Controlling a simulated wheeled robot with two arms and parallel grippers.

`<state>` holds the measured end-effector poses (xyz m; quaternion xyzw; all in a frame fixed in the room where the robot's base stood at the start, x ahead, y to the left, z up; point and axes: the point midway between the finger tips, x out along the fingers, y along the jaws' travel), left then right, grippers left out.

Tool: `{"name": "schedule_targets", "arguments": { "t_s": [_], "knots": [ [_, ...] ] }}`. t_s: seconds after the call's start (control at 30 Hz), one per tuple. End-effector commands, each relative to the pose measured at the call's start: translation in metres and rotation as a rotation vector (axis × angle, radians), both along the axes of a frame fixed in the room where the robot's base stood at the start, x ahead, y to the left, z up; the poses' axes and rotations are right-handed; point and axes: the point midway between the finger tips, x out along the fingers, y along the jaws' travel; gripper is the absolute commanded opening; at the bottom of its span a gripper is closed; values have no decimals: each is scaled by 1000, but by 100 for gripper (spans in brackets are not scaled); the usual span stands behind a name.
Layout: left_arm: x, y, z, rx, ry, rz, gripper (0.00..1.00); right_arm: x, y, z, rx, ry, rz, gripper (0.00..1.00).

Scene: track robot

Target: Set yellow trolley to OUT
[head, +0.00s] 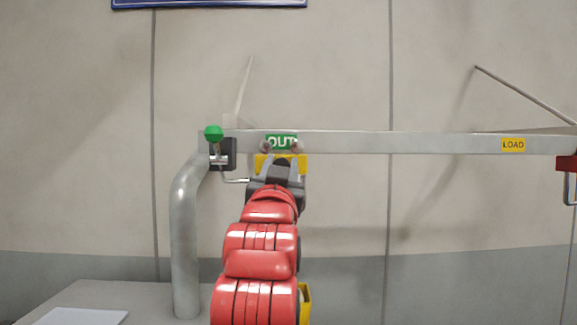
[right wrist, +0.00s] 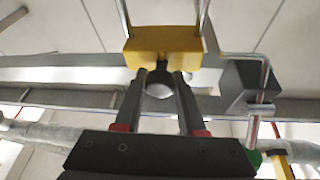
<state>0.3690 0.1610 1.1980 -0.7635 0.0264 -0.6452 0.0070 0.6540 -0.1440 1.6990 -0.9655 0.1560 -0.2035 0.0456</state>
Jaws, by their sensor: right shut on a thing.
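The yellow trolley (head: 300,160) hangs on the grey rail (head: 430,143), directly under the green OUT sign (head: 281,142) near the rail's left end. My right gripper (head: 281,170) reaches up to it from below. In the right wrist view the two fingers (right wrist: 159,82) close just under the yellow trolley body (right wrist: 162,42), on its dark lower part. The gripper hides much of the trolley's lower part in the head view. My left gripper is not in view.
A lever with a green knob (head: 213,132) and a dark block (head: 229,152) sits left of the trolley. A yellow LOAD label (head: 513,145) and a red trolley (head: 567,163) are at the right. The rail between is clear. A grey post (head: 185,240) carries the left end.

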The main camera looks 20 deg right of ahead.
Motion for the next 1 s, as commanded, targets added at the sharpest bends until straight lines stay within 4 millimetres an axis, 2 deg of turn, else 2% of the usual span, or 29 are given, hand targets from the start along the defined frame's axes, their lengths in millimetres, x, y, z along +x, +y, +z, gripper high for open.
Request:
{"name": "schedule_targets", "arguments": {
  "t_s": [0.13,0.5,0.53,0.67,0.7,1.0],
  "knots": [
    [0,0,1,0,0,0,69,1,6,1,-1,-2,5,0],
    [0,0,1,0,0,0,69,1,8,1,-1,-2,7,0],
    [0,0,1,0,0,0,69,1,8,1,0,-1,8,43],
    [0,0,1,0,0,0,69,1,7,0,-1,-1,6,66],
    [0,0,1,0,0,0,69,1,7,0,-1,-1,6,69],
    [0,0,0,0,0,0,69,0,7,-1,0,-1,5,69]
  ]
}}
